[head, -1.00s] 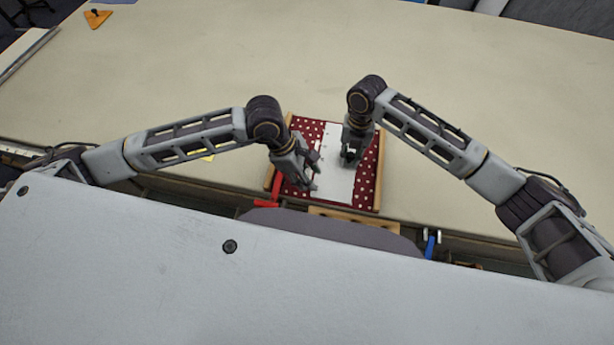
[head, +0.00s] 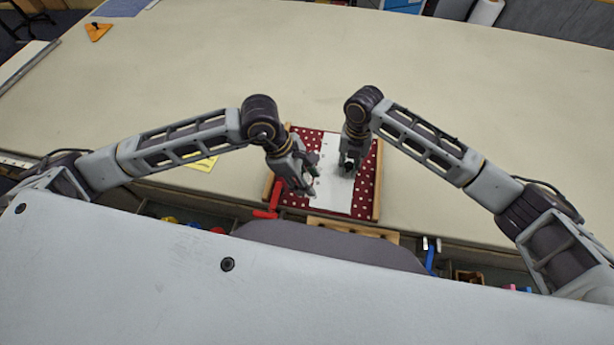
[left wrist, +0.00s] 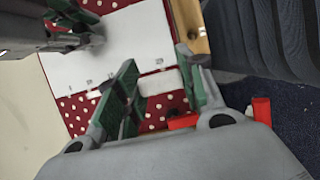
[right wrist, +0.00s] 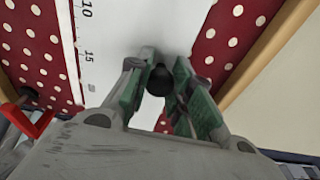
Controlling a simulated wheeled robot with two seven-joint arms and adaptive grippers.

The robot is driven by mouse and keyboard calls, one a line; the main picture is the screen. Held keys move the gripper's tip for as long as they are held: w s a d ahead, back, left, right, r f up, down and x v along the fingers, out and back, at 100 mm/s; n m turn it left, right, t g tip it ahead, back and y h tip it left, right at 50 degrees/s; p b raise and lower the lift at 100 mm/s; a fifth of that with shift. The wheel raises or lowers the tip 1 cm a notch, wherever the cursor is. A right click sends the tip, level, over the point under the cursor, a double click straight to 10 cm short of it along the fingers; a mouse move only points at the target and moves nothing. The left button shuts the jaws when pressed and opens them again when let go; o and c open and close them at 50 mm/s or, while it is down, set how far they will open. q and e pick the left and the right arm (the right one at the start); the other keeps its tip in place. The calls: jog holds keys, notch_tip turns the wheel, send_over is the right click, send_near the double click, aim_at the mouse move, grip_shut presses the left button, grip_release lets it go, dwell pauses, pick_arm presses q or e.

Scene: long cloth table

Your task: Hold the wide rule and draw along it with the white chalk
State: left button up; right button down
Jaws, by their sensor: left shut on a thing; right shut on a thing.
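The wide rule (head: 335,190) is a white strip with black numerals lying across a red polka-dot cloth (head: 294,201); its scale also shows in the right wrist view (right wrist: 97,45). My right gripper (head: 348,165) is over the rule. In the right wrist view its fingers (right wrist: 160,85) are shut on a dark round knob (right wrist: 160,80) at the rule. My left gripper (head: 311,178) is by the rule's left edge. In the left wrist view its fingers (left wrist: 160,72) are shut on a short white piece, apparently the white chalk (left wrist: 160,82). The chalk's tip contact is unclear.
The cloth lies between wooden side rails (head: 377,185). A red clamp-like piece (head: 268,206) is at its front left, a blue one (head: 430,255) at front right. A yellow item (head: 202,163) lies under my left arm.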

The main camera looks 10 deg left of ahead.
jog(key=c, duration=1.2)
grip_release()
jog(key=shift+r, duration=0.1)
jog(key=shift+w+r, duration=0.25)
jog(key=shift+r, duration=1.7)
jog(key=shift+w+r, duration=0.25)
jog(key=shift+r, duration=1.75)
jog(key=shift+w+r, duration=0.25)
jog(key=shift+r, duration=1.7)
jog(key=shift+s+f, duration=0.1)
